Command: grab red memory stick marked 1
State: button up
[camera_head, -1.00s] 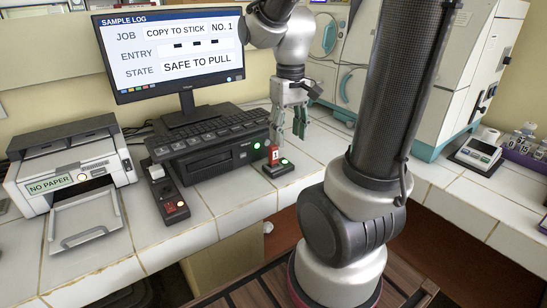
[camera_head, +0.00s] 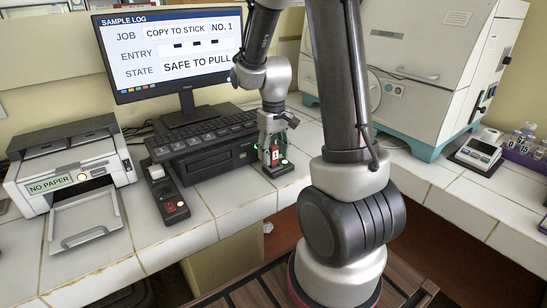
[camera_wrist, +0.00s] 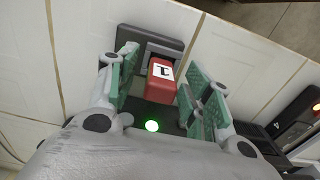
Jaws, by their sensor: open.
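The red memory stick (camera_head: 275,155) with a white label marked 1 stands upright in a small dark dock on the counter, beside the black computer unit. In the wrist view the stick (camera_wrist: 160,80) lies between the green finger pads, with a gap visible at least on its left side. My gripper (camera_head: 270,155) is open around the stick. The dock (camera_wrist: 150,42) is dark grey with a lit green light (camera_wrist: 152,126). I cannot tell whether a pad touches the stick's right side.
The monitor (camera_head: 170,52) reads "SAFE TO PULL" and "NO. 1". A dark box with a switch and a red part (camera_head: 176,207) sits to the left. A printer (camera_head: 68,165) stands further left. A large white incubator (camera_head: 425,75) stands at the right. Tiles in front of the dock are clear.

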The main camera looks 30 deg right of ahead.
jog(key=c, duration=1)
jog(key=shift+o, duration=0.2)
